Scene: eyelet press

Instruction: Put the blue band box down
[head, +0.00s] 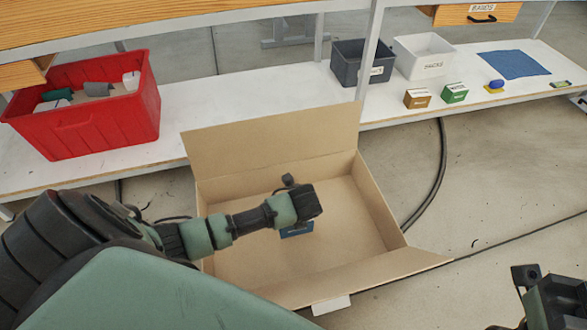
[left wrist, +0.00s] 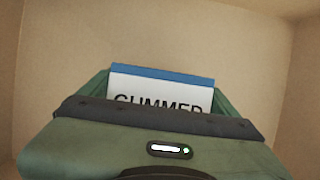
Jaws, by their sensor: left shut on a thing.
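The blue band box (head: 297,230) shows partly below my left gripper (head: 296,222) in the head view, inside the open cardboard box. In the left wrist view the band box (left wrist: 162,88) has a blue top edge and a white face with partly hidden dark lettering like "GUMMED". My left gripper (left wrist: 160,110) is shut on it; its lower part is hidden. I cannot tell whether it touches the carton's floor. My right gripper (head: 548,300) is at the lower right corner, partly cut off, and its jaws cannot be made out.
The open cardboard box (head: 230,250) stands on the floor with flaps spread. Behind it a white shelf (head: 290,105) carries a red bin (head: 100,125), grey and white bins (head: 425,62), small brown and green boxes (head: 455,94) and a blue cloth (head: 514,64). A black cable (head: 436,185) lies to the right.

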